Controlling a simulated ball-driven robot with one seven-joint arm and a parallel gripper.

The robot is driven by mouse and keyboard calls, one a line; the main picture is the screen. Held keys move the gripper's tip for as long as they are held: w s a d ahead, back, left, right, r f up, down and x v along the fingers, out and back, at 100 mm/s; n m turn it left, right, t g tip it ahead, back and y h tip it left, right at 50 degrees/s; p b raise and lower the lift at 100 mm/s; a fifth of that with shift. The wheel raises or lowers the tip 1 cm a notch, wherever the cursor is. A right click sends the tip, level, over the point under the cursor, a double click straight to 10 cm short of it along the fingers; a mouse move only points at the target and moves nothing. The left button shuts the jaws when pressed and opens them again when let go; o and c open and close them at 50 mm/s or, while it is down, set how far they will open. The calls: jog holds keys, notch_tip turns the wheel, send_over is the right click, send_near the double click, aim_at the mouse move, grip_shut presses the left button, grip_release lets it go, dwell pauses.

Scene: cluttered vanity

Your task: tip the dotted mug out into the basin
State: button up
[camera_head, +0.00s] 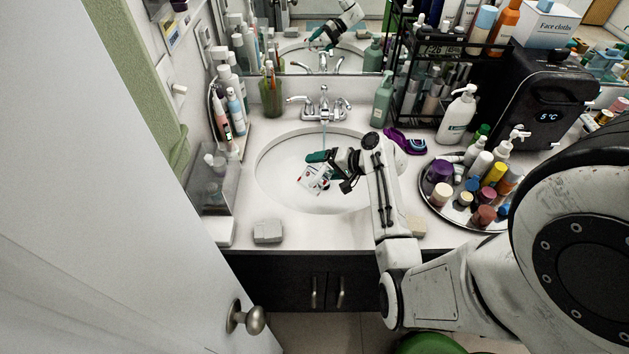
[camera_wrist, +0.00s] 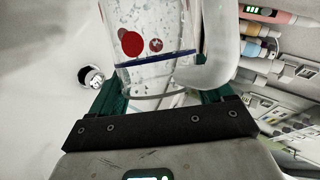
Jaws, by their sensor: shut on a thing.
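The dotted mug (camera_wrist: 150,45) is white with grey specks, red dots and a dark blue band. In the wrist view it is between the green fingers of my gripper (camera_wrist: 160,95), which is shut on it. The mug's handle (camera_wrist: 218,45) is on the right side there. In the head view my gripper (camera_head: 328,170) holds the mug (camera_head: 312,180) tilted over the white basin (camera_head: 275,190). I cannot tell which way its mouth faces or what is inside. The basin's drain (camera_wrist: 90,77) shows to the left of the mug in the wrist view.
The faucet (camera_head: 323,106) stands behind the basin, with what looks like water beneath its spout. A round tray (camera_head: 433,205) crowded with bottles is to the right. A grey block (camera_head: 267,231) lies on the front counter. A toothbrush cup (camera_head: 271,98) stands at back left.

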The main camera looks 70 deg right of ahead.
aim_at(319, 164)
jog(key=shift+w+a+r+n+g+h, duration=0.15)
jog(key=shift+a+r+n+h, duration=0.1)
jog(key=shift+r+n+h, duration=0.25)
jog(key=shift+a+r+n+g+h, duration=0.15)
jog(key=shift+a+r+n+h, duration=0.05)
jog(key=shift+r+n+h, duration=0.25)
jog(key=shift+f, duration=0.1)
jog(key=shift+w+a+r+n+g+h, duration=0.15)
jog(key=shift+a+n+h, duration=0.1)
jog(key=shift+n+h, duration=0.2)
jog(key=shift+s+a+r+n+g+h, duration=0.1)
jog(key=shift+a+n+g+h, duration=0.15)
jog(key=shift+h, duration=0.25)
jog(key=shift+w+r+n+h, duration=0.1)
jog(key=shift+r+n+h, duration=0.2)
jog(key=shift+n+h, duration=0.4)
